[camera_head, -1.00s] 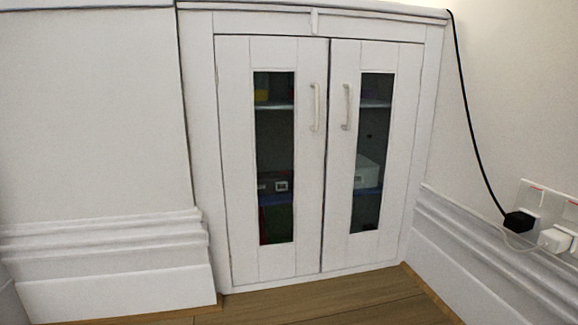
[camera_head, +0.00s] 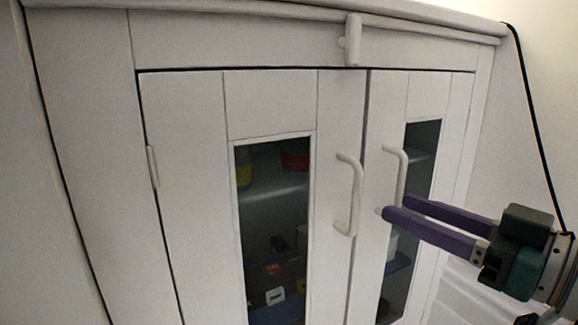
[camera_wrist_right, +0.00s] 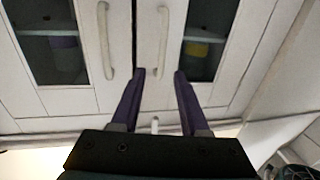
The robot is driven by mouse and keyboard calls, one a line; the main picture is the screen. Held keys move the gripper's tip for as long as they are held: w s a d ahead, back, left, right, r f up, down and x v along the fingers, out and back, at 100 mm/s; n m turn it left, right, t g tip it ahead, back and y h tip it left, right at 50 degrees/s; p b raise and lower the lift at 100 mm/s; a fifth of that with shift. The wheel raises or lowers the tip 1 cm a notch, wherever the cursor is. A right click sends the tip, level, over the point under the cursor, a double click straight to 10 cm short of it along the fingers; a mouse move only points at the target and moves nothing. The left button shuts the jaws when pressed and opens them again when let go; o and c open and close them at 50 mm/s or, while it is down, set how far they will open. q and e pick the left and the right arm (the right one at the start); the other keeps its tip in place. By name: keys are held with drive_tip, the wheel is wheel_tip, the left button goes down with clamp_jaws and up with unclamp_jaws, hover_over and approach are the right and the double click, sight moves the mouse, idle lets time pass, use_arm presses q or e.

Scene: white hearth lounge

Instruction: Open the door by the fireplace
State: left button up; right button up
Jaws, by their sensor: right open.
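A white two-door cabinet (camera_head: 185,200) with dark glass panes fills the head view. Both doors are shut, with the left door's handle (camera_head: 352,195) and right door's handle (camera_head: 398,175) side by side at the centre gap. My right gripper (camera_head: 393,206) is open and empty, its purple fingers pointing at the doors from the right. In the head view its tips overlap the lower end of the right handle. The wrist view shows the cabinet upside down; there the left door's handle (camera_wrist_right: 162,40) lies beyond the gap between the fingertips. No contact is clear. My left gripper is out of view.
A small white latch (camera_head: 352,40) sits at the top centre of the cabinet frame. A black cable (camera_head: 541,140) hangs along the wall at the right. Items stand on shelves behind the glass.

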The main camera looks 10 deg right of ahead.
sight(360, 194)
drive_tip(key=b+x, duration=0.6)
drive_tip(key=x, duration=0.2)
drive_tip(key=shift+a+f, duration=0.15)
drive_tip(key=shift+a, duration=0.1)
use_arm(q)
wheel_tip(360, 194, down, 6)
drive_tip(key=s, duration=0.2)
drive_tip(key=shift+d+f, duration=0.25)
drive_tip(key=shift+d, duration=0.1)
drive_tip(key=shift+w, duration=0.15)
use_arm(e)
drive_tip(key=shift+w, duration=0.1)
drive_tip(key=shift+c, duration=0.3)
clamp_jaws()
